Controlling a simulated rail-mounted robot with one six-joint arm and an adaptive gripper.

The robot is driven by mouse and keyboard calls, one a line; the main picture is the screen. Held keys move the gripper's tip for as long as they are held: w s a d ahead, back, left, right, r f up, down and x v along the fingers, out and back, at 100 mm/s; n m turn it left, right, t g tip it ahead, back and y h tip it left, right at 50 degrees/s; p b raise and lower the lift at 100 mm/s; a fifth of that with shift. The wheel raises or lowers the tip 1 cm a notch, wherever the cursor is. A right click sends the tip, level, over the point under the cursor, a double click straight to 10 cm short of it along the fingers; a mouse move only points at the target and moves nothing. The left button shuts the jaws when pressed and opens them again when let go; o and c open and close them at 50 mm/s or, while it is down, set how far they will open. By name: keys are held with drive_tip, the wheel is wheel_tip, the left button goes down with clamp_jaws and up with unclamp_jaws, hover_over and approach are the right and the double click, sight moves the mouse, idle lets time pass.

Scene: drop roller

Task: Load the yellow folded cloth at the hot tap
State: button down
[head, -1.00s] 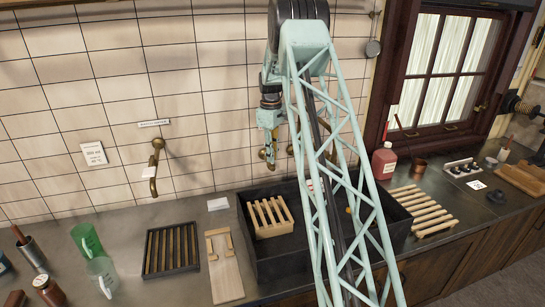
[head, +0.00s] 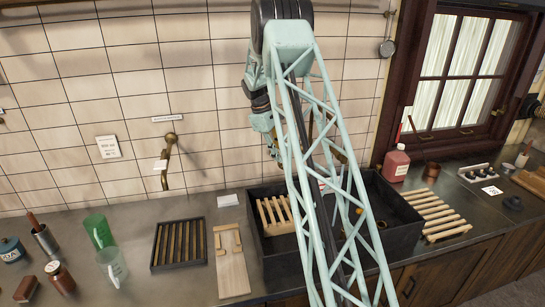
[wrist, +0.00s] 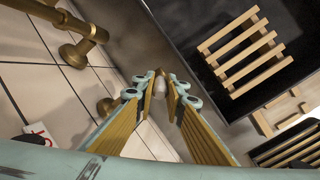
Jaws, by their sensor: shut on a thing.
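My gripper (wrist: 168,84) points down in the wrist view, its fingers lined with ridged yellow pads. It is shut on a small pale thing (wrist: 160,88), mostly hidden by the fingers. I cannot make out the yellow folded cloth in any view. In the head view my gripper (head: 273,148) is near the tiled wall, above the back left of the dark sink (head: 265,248), partly hidden by my arm. A brass tap (head: 168,160) with a pale tag hangs on the wall to its left, under a small unreadable sign. Brass fittings (wrist: 85,45) are close to the gripper.
A slatted wooden rack (head: 272,214) stands in the sink. Left of it are a wooden board (head: 230,265), a dark slatted tray (head: 155,258), and green and clear jugs. A red bottle (head: 396,163) and a wooden rack are at right. Bare counter shows in front of the wall.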

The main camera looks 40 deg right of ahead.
drive_tip(key=c, duration=2.6)
unclamp_jaws()
drive_tip(key=shift+c, duration=0.2)
drive_tip(key=shift+r, duration=0.15)
drive_tip(key=v, duration=1.1)
drive_tip(key=shift+r, duration=0.35)
drive_tip(key=shift+a, duration=0.25)
